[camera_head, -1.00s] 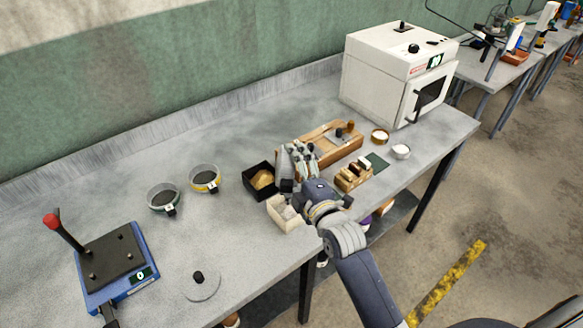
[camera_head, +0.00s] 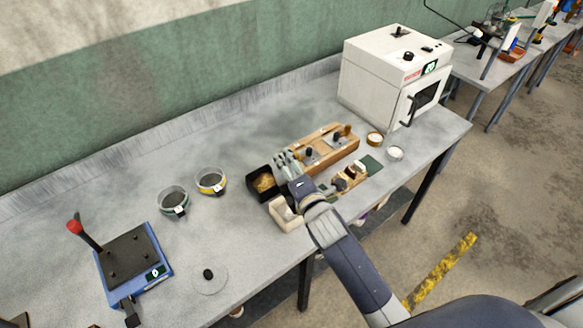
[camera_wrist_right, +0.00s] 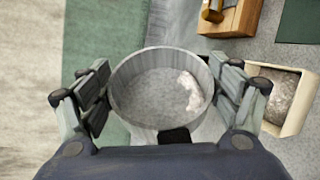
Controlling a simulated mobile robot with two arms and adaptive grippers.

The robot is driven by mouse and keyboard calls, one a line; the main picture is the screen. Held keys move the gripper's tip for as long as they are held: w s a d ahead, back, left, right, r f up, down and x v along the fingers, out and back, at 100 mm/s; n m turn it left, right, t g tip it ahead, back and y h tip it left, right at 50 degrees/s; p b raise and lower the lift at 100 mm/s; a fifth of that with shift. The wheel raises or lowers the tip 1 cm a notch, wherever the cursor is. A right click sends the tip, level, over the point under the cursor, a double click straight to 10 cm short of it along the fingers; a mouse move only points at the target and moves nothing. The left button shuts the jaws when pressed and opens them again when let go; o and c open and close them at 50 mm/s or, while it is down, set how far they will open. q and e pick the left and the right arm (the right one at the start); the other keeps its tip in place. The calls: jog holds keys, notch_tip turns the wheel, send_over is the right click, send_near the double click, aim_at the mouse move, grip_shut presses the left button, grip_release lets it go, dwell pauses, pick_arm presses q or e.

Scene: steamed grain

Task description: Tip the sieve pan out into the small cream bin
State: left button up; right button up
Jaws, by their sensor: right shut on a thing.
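My right gripper (camera_head: 288,163) is over the table by the bins; its fingers also show in the right wrist view (camera_wrist_right: 160,88). It is shut on the sieve pan (camera_wrist_right: 130,98), a round grey metal pan gripped by its sides. I see into the pan: its floor is grey, with a pale patch at the right. In the head view the gripper mostly hides the pan. The small cream bin (camera_head: 290,226) stands near the table's front edge, just below the gripper in the picture. In the wrist view it (camera_wrist_right: 298,117) is right of the pan and holds grey-brown material. My left gripper is not in view.
A black bin (camera_head: 251,187) with golden grain touches or nearly touches the cream bin. A wooden rack (camera_head: 340,152) and a smaller wooden block (camera_head: 347,183) stand to the right. Two sieves (camera_head: 173,203) (camera_head: 211,182) are left. The table between them and the wall is clear.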

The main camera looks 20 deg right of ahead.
jog(key=n, duration=0.1)
jog(key=r+n+g+h, duration=0.1)
jog(key=n, duration=0.1)
jog(key=shift+h, duration=0.3)
jog(key=shift+w+r+n+g+h, duration=0.1)
jog(key=shift+r+n+g+h, duration=0.15)
jog(key=shift+n+h, duration=0.6)
jog(key=shift+r+n+g+h, duration=0.3)
jog(key=shift+n+h, duration=0.25)
jog(key=shift+n, duration=0.6)
jog(key=shift+n+h, duration=0.8)
jog(key=shift+n, duration=0.1)
